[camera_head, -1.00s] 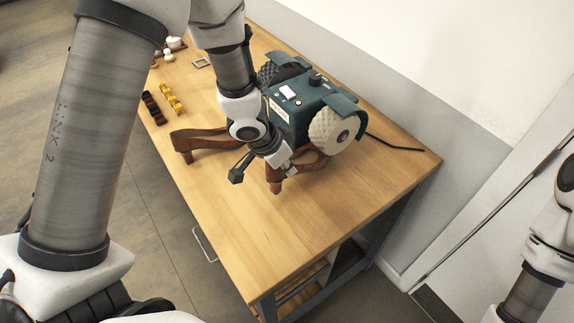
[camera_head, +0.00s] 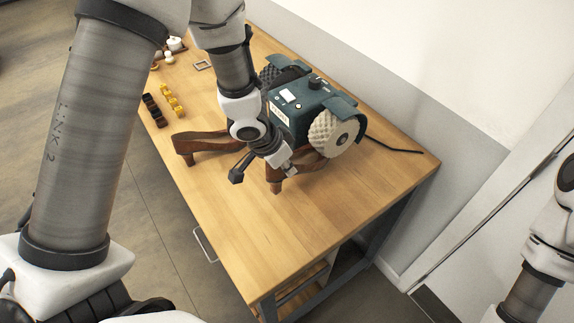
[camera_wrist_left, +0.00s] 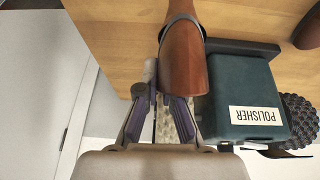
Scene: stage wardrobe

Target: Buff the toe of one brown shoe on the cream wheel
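One brown heeled shoe (camera_head: 276,182) is at my left gripper (camera_head: 287,166), in front of the cream wheel (camera_head: 336,134) on the dark teal polisher (camera_head: 289,117). In the left wrist view this shoe (camera_wrist_left: 183,58) overlaps one finger of my left gripper (camera_wrist_left: 166,104), which appears shut on it. The other brown shoe (camera_head: 205,140) stands to the left on the table. My right gripper is out of view.
The wooden table (camera_head: 245,240) is clear at its front right. A dark bristly wheel (camera_head: 270,73) is on the polisher's far side. Yellow pieces (camera_head: 173,101) and dark pieces (camera_head: 153,110) lie at the left edge. A black cord (camera_head: 395,147) runs right from the polisher.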

